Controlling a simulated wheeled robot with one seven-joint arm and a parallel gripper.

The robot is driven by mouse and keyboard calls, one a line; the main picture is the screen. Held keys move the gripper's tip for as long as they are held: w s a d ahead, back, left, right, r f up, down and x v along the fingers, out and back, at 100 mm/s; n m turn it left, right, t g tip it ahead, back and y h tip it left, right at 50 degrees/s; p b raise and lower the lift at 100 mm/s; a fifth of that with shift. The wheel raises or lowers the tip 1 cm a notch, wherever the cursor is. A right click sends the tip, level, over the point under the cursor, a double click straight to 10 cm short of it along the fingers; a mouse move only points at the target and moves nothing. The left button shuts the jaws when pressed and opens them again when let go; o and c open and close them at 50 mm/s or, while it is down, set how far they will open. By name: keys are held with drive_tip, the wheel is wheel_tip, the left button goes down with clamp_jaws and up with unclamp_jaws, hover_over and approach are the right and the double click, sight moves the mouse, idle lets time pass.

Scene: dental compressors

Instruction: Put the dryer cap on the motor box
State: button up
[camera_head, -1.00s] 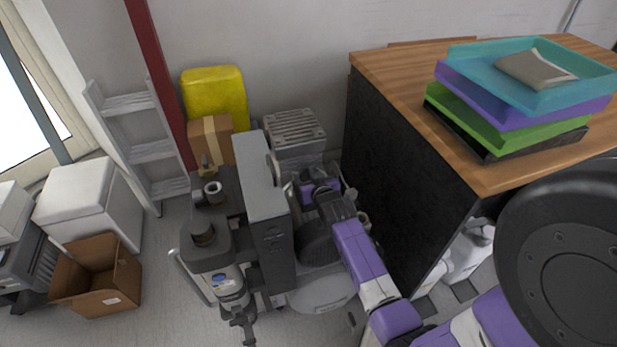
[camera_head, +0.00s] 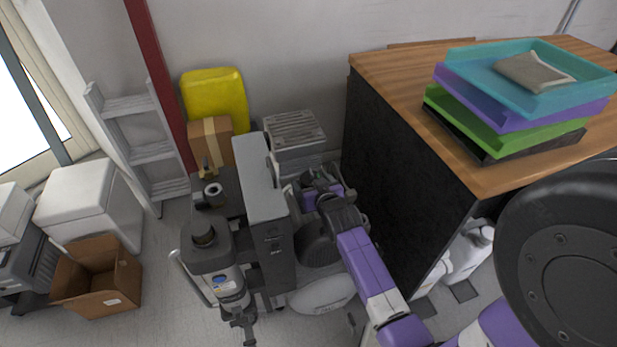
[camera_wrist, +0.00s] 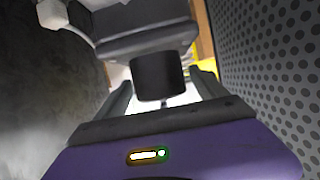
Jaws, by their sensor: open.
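In the head view my gripper (camera_head: 318,182) is low in the gap between the tall grey box and the dark side of the desk. In the wrist view my gripper (camera_wrist: 163,88) has its two dark fingers apart. A short black cylinder (camera_wrist: 158,72), which looks like the dryer cap, sits between and just beyond them, under a wider dark grey body. I cannot tell if the fingers touch it. The tall grey box (camera_head: 258,180) with a flat top may be the motor box. It stands left of my gripper, among the compressor parts. My arm hides part of the machine.
The wooden-topped desk (camera_head: 400,130) with stacked trays (camera_head: 520,95) stands close on the right. A slatted grey unit (camera_head: 295,131) is behind my gripper. A yellow container (camera_head: 215,95), small carton (camera_head: 210,140) and ladder (camera_head: 140,150) line the wall. An open cardboard box (camera_head: 95,278) lies left.

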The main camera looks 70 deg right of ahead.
drive_tip(key=p+v, duration=0.1)
drive_tip(key=v, duration=0.7)
drive_tip(key=shift+s+a, duration=0.3)
